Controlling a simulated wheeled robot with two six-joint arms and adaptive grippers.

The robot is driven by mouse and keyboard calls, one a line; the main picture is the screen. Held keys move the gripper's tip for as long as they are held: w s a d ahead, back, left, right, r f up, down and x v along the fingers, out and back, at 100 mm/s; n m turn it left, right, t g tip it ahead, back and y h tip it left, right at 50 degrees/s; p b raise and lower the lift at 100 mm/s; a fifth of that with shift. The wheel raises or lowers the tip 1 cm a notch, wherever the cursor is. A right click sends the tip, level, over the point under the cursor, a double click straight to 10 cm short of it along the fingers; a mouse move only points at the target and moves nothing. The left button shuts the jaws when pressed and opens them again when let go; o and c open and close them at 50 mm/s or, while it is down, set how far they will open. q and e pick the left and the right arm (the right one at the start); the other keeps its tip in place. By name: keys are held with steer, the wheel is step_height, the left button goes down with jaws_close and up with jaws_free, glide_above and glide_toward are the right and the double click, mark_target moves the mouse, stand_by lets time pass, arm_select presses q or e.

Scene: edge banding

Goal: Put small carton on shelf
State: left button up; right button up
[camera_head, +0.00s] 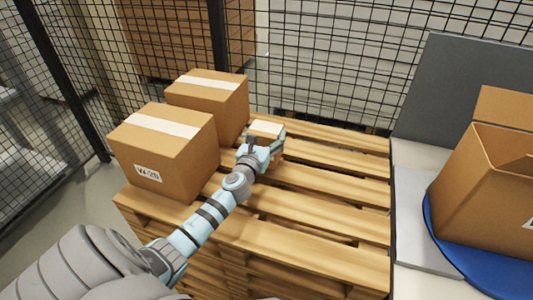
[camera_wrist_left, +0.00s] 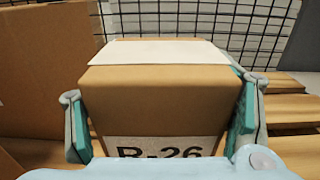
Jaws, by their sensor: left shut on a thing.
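The small carton (camera_wrist_left: 158,100) fills the middle of the left wrist view. It is brown with a white strip on top and a label reading R-26. My left gripper (camera_wrist_left: 160,115) is shut on it, with a teal finger pad on each side. In the head view the small carton (camera_head: 267,129) is mostly hidden by my left gripper (camera_head: 262,142); it is over the wooden pallet stack, just right of the rear large box. I cannot tell whether it touches the slats. My right gripper is not in view. No shelf can be made out clearly.
The pallet's right side is bare. An open box (camera_head: 485,195) sits on a blue disc (camera_head: 462,262) at right. Wire mesh fencing (camera_head: 335,60) stands behind.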

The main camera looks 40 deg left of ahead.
arm_select(q)
step_height(320, 180, down, 4)
steer(key=shift+w+r+b, duration=0.1)
steer(key=shift+b, duration=1.1)
steer(key=shift+s+d+r, duration=0.1)
steer(key=shift+s+r, duration=0.15)
steer(key=shift+r, duration=0.15)
steer(key=shift+f, duration=0.2)
steer(key=o, duration=1.1)
steer(key=shift+f, duration=0.1)
steer(key=o, duration=0.4)
steer(key=shift+c, duration=0.2)
